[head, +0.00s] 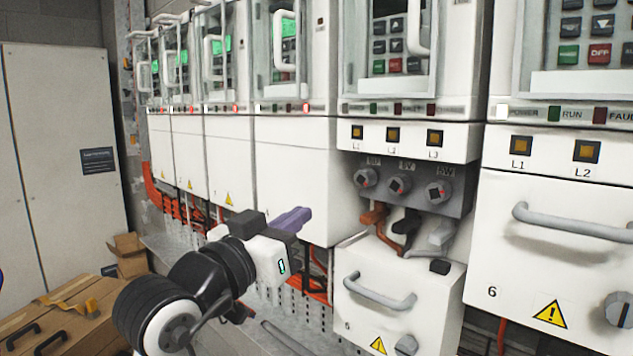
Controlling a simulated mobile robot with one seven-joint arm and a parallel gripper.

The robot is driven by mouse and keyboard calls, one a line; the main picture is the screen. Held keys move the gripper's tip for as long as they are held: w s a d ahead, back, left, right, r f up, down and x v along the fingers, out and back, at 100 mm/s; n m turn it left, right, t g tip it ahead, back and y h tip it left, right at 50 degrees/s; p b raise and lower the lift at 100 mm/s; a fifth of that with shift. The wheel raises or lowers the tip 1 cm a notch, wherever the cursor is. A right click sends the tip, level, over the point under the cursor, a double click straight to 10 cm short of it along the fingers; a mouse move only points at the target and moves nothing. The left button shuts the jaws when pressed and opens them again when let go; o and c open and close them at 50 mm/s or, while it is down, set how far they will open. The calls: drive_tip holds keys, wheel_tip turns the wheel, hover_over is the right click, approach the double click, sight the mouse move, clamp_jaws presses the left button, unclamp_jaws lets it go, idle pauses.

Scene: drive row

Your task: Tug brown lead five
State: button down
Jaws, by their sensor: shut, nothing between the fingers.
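The brown lead (376,214) shows its thick orange-brown end under the left terminal of drive five, with its thinner run curving down behind the lowered cover. A black lead (406,222) and a grey lead (436,238) are to its right. Above them are three round terminals marked 5U (366,178), 5V (399,184) and 5W (438,191). I cannot tell how the lead joins its terminal. My gripper (303,216), white with purple fingers, is shut and empty. It is left of the brown lead in the picture, apart from it, in front of the neighbouring drive's cover.
Drive five's white cover (385,275) hangs lowered, with a grey handle and knob. Drive six's closed cover (560,255) is at right, its handle sticking out. Orange cables (165,205) run below the left drives. Boxes (130,255) stand at lower left.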

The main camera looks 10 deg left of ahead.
drive_tip(key=d+m+g, duration=0.2)
drive_tip(key=d+g, duration=0.1)
drive_tip(key=d, duration=0.1)
approach(377, 203)
drive_tip(key=shift+h, duration=0.4)
drive_tip(key=shift+p+x, duration=0.4)
drive_tip(key=shift+x, duration=2.05)
drive_tip(key=shift+a+f, duration=0.15)
drive_tip(key=shift+f+b, duration=0.3)
drive_tip(key=shift+f, duration=0.15)
drive_tip(key=shift+r, duration=0.15)
drive_tip(key=shift+r+p, duration=0.25)
drive_tip(key=shift+p, duration=0.05)
drive_tip(key=v, duration=1)
